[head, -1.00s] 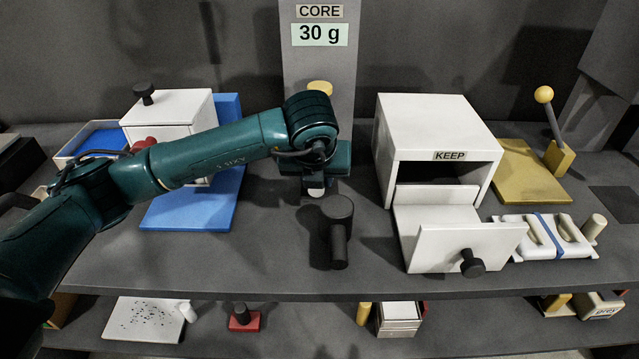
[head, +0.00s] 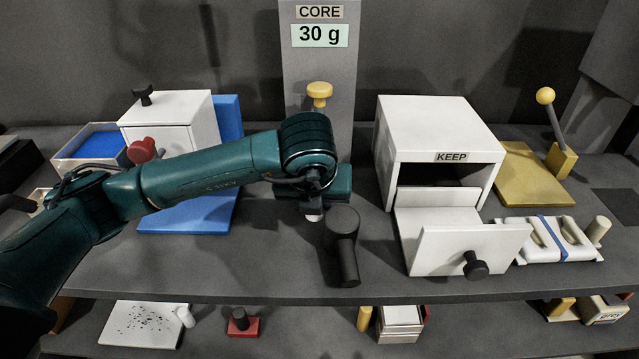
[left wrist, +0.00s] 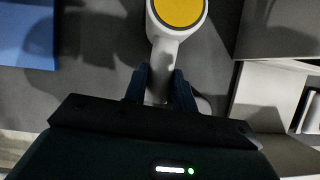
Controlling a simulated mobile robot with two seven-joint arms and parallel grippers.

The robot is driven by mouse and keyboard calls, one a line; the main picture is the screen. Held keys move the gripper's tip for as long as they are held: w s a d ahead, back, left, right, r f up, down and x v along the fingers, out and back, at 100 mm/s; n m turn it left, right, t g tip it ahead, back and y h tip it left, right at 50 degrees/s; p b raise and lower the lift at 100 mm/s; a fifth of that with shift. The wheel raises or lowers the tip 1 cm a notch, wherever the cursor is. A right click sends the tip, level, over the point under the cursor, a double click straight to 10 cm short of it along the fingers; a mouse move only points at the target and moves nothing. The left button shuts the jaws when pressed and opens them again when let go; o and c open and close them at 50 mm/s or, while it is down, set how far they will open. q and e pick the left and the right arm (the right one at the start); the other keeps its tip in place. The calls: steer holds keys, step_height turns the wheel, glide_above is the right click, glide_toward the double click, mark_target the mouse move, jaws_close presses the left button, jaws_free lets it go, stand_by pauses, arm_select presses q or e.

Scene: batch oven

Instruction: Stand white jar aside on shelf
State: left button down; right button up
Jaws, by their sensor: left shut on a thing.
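The white jar (left wrist: 163,65) has a flat yellow top and shows in the left wrist view, reaching down between the fingers. My left gripper (left wrist: 160,90) is shut on its narrower part. In the head view my left gripper (head: 313,205) is over the middle of the shelf (head: 250,265), and only a small white bit (head: 313,216) shows below it; my arm hides most of the jar. I cannot tell whether the jar touches the shelf. My right gripper is not in view.
The white KEEP box (head: 440,125) stands at right with its drawer (head: 460,250) pulled out. A blue board (head: 185,218) and white box (head: 165,115) are at left. A post (head: 318,70) stands behind. A dark knob-like shape (head: 342,245) is beside the gripper. Shelf at front left is clear.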

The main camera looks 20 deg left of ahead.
arm_select(q)
steer(key=shift+s+d+b, duration=0.15)
steer(key=shift+s+d, duration=0.1)
steer(key=shift+s, duration=0.85)
steer(key=shift+s+d+b, duration=0.15)
steer(key=shift+s+d, duration=0.05)
steer(key=shift+s, duration=0.9)
steer(key=shift+s+d+b, duration=0.15)
steer(key=shift+s+d, duration=0.1)
steer(key=shift+s, duration=0.85)
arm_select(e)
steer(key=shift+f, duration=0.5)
arm_select(q)
steer(key=shift+w+a, duration=0.1)
steer(key=shift+w, duration=0.05)
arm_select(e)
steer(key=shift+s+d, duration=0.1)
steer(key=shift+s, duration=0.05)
